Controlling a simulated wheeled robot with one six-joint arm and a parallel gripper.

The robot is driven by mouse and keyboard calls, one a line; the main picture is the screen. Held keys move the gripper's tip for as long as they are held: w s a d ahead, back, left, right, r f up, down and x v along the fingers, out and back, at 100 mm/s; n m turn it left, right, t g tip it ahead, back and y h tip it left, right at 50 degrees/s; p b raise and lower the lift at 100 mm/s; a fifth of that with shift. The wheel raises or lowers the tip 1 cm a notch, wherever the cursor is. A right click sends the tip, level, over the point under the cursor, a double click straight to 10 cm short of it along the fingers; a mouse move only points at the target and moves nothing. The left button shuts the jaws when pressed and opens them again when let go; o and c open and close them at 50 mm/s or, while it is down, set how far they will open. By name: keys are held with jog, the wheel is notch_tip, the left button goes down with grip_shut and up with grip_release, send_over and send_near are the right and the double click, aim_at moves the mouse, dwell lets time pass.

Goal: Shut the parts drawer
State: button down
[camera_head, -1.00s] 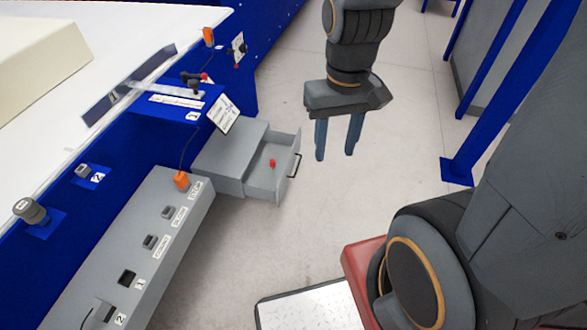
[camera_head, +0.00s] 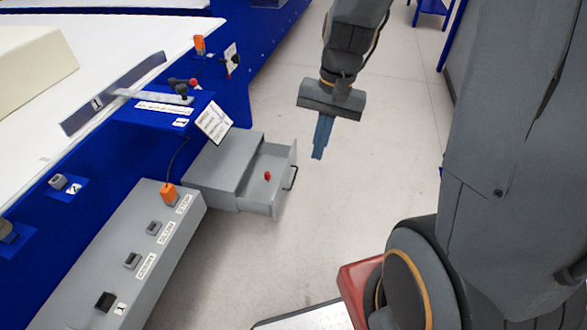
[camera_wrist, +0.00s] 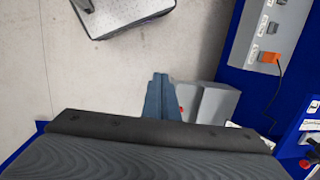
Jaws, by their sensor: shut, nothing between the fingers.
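The grey parts drawer (camera_head: 278,196) stands pulled out from its grey cabinet (camera_head: 214,171), with a dark bar handle (camera_head: 291,178) on its front. A small red part (camera_head: 267,176) lies inside the drawer. My gripper (camera_head: 317,156) is shut and empty, fingers pointing down, to the right of the drawer front and apart from it in the picture. In the wrist view, my blue fingers (camera_wrist: 159,80) are together. The cabinet (camera_wrist: 217,102) shows beside them to the right, and the gripper body hides much of the drawer.
The blue machine frame (camera_head: 245,85) runs along the left. A grey control box (camera_head: 105,265) with several buttons and an orange-topped switch (camera_head: 168,194) stands in front of the cabinet. Bare floor (camera_head: 380,165) lies to the right of the drawer.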

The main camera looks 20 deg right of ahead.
jog(key=w+d+f+m+t+y+b, duration=0.2)
jog(key=w+d+f+m+b, duration=0.35)
jog(key=w+f, duration=0.5)
jog(key=w+d+f+m+t+y+b, duration=0.15)
jog(key=w+d+f+m+b, duration=0.25)
jog(key=w+f+m+b, duration=0.5)
jog(key=w+d+f+m+t+y+b, duration=0.2)
jog(key=w+d+f+m+b, duration=0.25)
jog(key=w+f, duration=0.8)
jog(key=b, duration=0.4)
send_near(288, 163)
jog(key=shift+n, duration=0.4)
jog(key=f, duration=0.1)
jog(key=w+a+f, duration=0.1)
jog(key=f, duration=0.1)
jog(key=w+a+f, duration=0.1)
jog(key=shift+w+f, duration=0.1)
jog(key=shift+f, duration=0.25)
jog(key=shift+w+a, duration=0.25)
jog(key=shift+a, duration=0.2)
